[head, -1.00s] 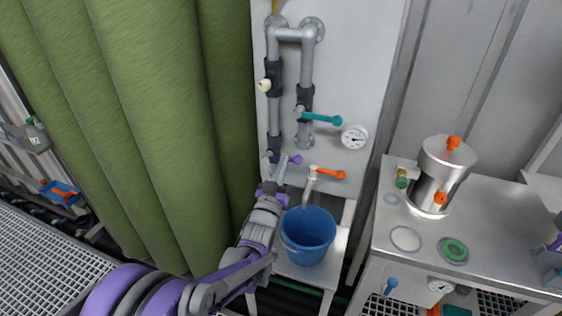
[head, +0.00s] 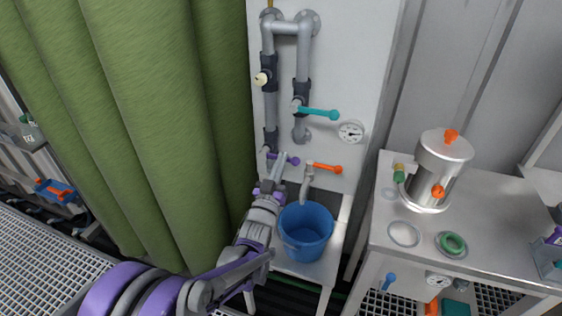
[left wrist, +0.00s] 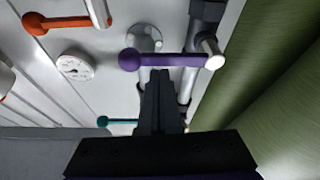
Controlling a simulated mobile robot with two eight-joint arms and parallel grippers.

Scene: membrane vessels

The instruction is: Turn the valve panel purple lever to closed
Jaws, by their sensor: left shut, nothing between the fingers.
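The valve panel (head: 345,60) is a pale board with grey pipes and several levers. The purple lever (head: 285,158) sits low on its left pipe and points right, crosswise to the pipe, in the head view. In the left wrist view the purple lever (left wrist: 165,60) lies across the picture, its ball end at the left. My left gripper (head: 279,158) is shut and empty, with its tips at the lever in the head view. In the left wrist view its fingers (left wrist: 158,75) end just below the lever's bar; I cannot tell whether they touch. My right gripper is not in view.
A teal lever (head: 320,113), an orange lever (head: 325,167), a cream knob (head: 261,79) and a gauge (head: 350,132) share the panel. A blue bucket (head: 305,238) stands below. A green curtain (head: 150,120) hangs close on the left. A metal bench (head: 480,235) stands right.

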